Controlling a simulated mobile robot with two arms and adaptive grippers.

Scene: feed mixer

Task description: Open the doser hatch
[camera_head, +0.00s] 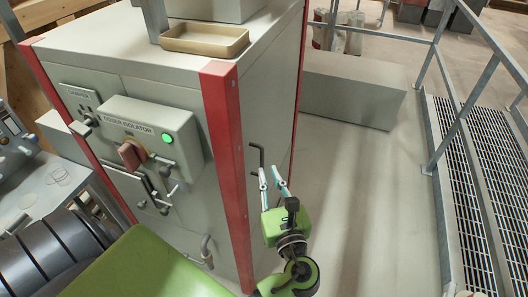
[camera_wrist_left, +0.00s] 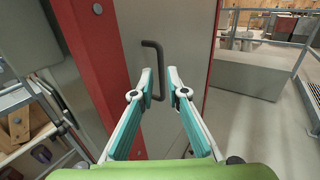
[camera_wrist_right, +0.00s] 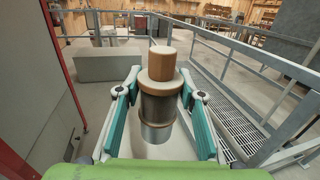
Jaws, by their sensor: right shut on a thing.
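The hatch (camera_head: 272,90) appears to be the grey side panel of the cabinet, between two red posts. It looks shut. Its dark bar handle (camera_head: 256,158) also shows in the left wrist view (camera_wrist_left: 160,60). My left gripper (camera_head: 270,177) is open and empty in front of the panel, fingers pointing toward it. In the left wrist view the handle's upright bar appears between and beyond the fingertips; I cannot tell whether they touch. My right gripper (camera_wrist_right: 160,90) is shut on a metal cylinder with a brown top (camera_wrist_right: 162,64), away from the cabinet.
The cabinet front carries a switch box (camera_head: 150,135) with a red knob and a lit green lamp. A tan tray (camera_head: 205,39) sits on top. A grey block (camera_head: 350,88) stands behind, and a metal railing (camera_head: 440,110) runs along the right. The floor between is clear.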

